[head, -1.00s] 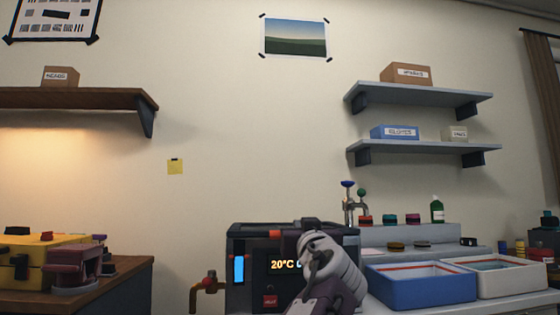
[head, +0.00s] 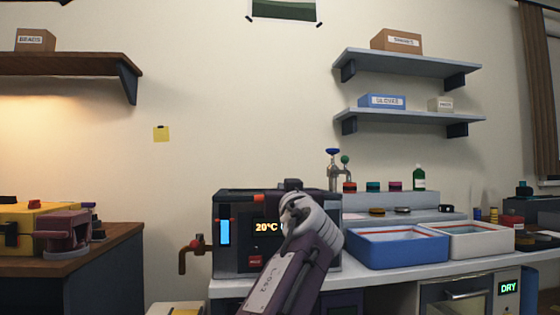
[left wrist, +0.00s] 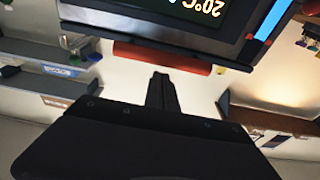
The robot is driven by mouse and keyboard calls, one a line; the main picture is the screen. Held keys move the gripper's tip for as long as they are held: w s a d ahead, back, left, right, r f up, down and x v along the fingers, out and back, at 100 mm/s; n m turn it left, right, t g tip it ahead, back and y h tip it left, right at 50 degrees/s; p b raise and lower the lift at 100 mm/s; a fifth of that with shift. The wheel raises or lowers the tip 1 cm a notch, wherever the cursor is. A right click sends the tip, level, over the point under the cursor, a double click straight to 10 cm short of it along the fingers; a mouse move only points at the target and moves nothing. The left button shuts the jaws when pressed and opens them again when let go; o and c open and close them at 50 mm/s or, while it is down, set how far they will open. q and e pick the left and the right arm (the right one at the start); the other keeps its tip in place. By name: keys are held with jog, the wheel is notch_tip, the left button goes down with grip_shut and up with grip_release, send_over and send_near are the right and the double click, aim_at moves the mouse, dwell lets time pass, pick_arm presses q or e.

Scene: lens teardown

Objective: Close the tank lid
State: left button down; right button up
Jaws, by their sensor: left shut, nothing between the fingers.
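The tank (head: 228,262) is a dark box with a blue level gauge and a lit 20°C display, standing on the white bench. Its dark lid (head: 232,192) lies along the top and looks roughly level; I cannot tell whether a gap is left. My left gripper (head: 291,188) is in front of the tank's upper front edge, its wrist covering part of the display. In the left wrist view, the shut, empty fingers (left wrist: 162,92) point toward an orange-red bar (left wrist: 165,57) beside the tank's upside-down display. Contact cannot be told. My right gripper is out of view.
A brass tap (head: 193,246) sticks out at the tank's left. A blue tray (head: 395,253) and a white tray (head: 482,244) stand to its right. Wall shelves (head: 410,117) hang above. A wooden bench (head: 95,250) with a yellow case (head: 28,215) is at the left.

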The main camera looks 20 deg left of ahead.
pick_arm(q)
jog(key=b+v, duration=0.6)
jog(key=v, duration=0.3)
jog(key=shift+s+f, duration=0.35)
jog(key=shift+f, duration=0.1)
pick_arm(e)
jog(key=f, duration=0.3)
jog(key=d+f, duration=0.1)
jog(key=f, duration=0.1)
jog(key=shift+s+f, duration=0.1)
